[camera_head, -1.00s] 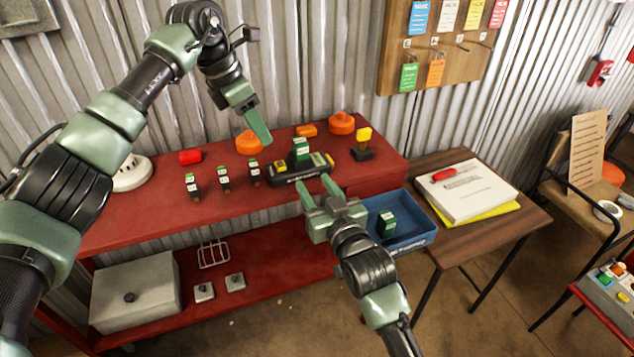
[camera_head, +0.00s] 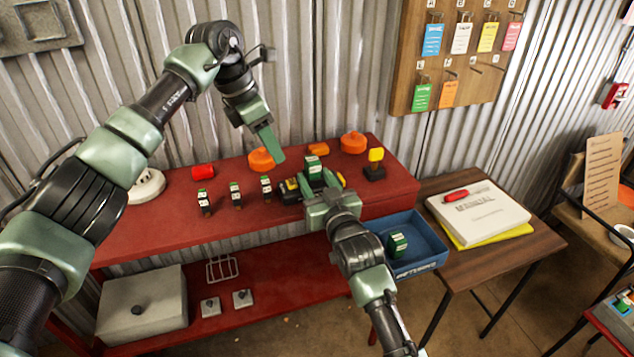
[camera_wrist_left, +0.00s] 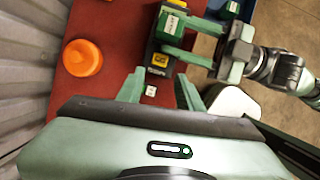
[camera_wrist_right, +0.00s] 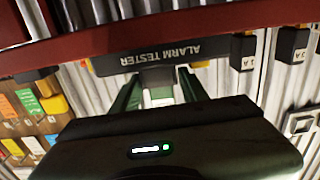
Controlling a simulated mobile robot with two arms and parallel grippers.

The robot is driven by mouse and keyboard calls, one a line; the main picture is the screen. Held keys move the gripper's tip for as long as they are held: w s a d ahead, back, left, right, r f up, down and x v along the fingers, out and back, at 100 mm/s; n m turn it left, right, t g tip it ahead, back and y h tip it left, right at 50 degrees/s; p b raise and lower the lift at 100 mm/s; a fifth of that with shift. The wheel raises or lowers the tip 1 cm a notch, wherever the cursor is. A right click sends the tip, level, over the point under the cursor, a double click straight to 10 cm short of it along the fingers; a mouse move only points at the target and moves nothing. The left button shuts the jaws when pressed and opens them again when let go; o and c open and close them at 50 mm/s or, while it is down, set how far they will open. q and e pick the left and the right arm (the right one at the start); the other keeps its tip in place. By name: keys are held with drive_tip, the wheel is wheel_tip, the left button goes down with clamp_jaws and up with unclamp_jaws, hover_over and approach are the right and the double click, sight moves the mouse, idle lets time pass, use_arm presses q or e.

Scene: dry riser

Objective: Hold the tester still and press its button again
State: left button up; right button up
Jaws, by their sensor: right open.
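The alarm tester (camera_head: 290,191), a dark case with yellow parts, stands on the red bench with a green-and-white block (camera_head: 313,167) upright in it. Its lettered front shows in the right wrist view (camera_wrist_right: 175,54). My right gripper (camera_head: 323,181) is open at the tester, and its fingers reach to either side of the block. Its palm hides part of the tester in the head view. My left gripper (camera_head: 268,142) is above and left of the tester, pointing down. In the left wrist view its fingers (camera_wrist_left: 163,92) are apart, with nothing held. The tester's button cannot be made out clearly.
A blue bin (camera_head: 418,264) with a green block sits at the bench's right end.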

drive_tip(key=c, duration=0.9)
use_arm(q)
clamp_jaws()
use_arm(e)
clamp_jaws()
drive_tip(key=shift+f, duration=0.1)
idle(0.4)
